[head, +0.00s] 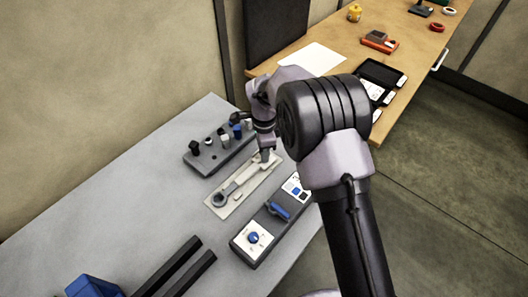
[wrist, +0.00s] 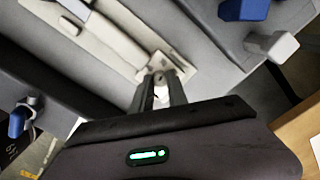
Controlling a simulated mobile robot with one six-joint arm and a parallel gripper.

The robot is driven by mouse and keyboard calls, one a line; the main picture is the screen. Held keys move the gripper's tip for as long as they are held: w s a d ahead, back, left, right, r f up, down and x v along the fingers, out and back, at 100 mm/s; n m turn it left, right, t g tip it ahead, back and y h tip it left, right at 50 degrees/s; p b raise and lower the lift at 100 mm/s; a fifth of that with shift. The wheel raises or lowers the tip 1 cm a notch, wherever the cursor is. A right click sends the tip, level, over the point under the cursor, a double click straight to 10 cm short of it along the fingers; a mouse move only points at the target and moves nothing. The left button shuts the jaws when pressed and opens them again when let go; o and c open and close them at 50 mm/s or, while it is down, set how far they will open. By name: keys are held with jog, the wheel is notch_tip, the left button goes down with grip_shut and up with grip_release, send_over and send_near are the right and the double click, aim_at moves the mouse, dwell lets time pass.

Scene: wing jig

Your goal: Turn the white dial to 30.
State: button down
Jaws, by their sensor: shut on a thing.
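No dial that is clearly white shows. A round blue knob (head: 253,238) sits on a white marked face at the near end of a grey control box (head: 242,255). The marks are too small to read. My gripper (head: 264,155) points down over the far end of a pale plate (head: 217,211), which bears a grey wrench-shaped piece (head: 238,186). In the wrist view my gripper (wrist: 160,90) is shut on a small pale piece (wrist: 161,75) at the plate's end. The fingers partly hide it, and I cannot tell whether it belongs to the wrench-shaped piece.
A grey block (head: 206,165) with several black, white and blue pegs stands left of the plate. A blue lever (head: 278,211) sits on the control box at the right. Dark bars (head: 180,268) and a blue object (head: 92,287) lie in front. A wooden table (head: 335,30) stands behind.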

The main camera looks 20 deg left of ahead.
jog(key=c, duration=1.3)
grip_release()
jog(key=shift+r+p, duration=2.25)
jog(key=shift+r, duration=6.5)
